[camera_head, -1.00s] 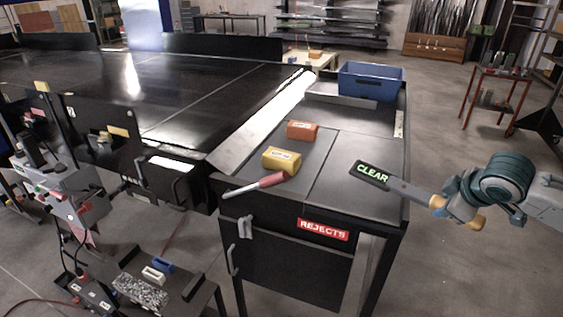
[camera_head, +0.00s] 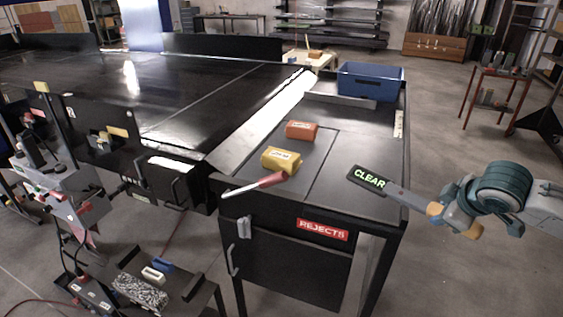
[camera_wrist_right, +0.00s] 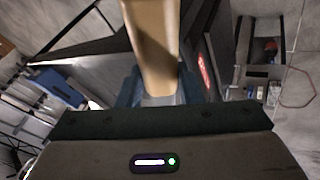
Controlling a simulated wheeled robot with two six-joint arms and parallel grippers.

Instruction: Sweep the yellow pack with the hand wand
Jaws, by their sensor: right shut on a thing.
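The yellow pack (camera_head: 280,159) lies on the dark table top, near its left front part. The hand wand (camera_head: 398,194) is a flat dark paddle with a lit green "CLEAR" display and a tan handle. My right gripper (camera_head: 449,212) is shut on that handle, to the right of the table. The paddle reaches left over the table's right part, apart from the yellow pack. In the right wrist view the tan handle (camera_wrist_right: 152,45) stands between the fingers, and the packs cannot be made out. My left gripper is not in view.
An orange pack (camera_head: 301,130) lies just behind the yellow one. A red-handled stick (camera_head: 262,184) lies at the front edge. A blue bin (camera_head: 370,84) stands at the back right. The conveyor (camera_head: 190,85) is on the left. The table's middle is clear.

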